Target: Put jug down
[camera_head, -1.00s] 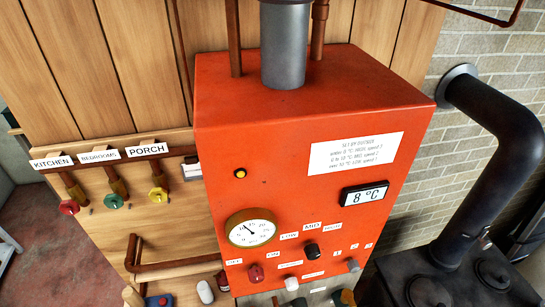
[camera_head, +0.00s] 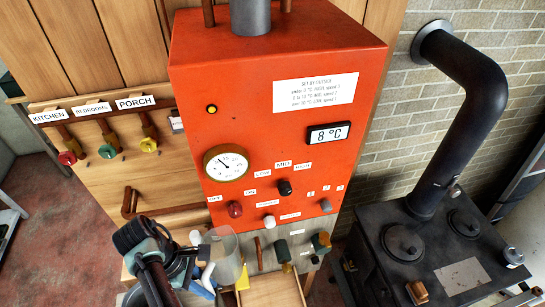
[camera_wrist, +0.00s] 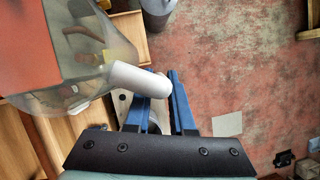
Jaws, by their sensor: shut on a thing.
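The jug (camera_head: 226,262) is a clear, greyish see-through vessel with a white handle. In the head view it is in front of the orange boiler's lower left, beside my gripper (camera_head: 200,262). In the wrist view the jug (camera_wrist: 85,45) fills the upper left, and its white handle (camera_wrist: 135,78) reaches to the blue fingers of my gripper (camera_wrist: 165,80). My gripper is shut on the handle. Whether the jug's base touches anything is hidden.
The orange boiler (camera_head: 270,100) stands behind the jug. A pale wooden surface (camera_head: 275,290) lies just right of and below it. A black stove (camera_head: 425,245) with a bent pipe is at the right. Valves (camera_head: 108,150) line the left panel. Reddish floor (camera_wrist: 240,70) shows open.

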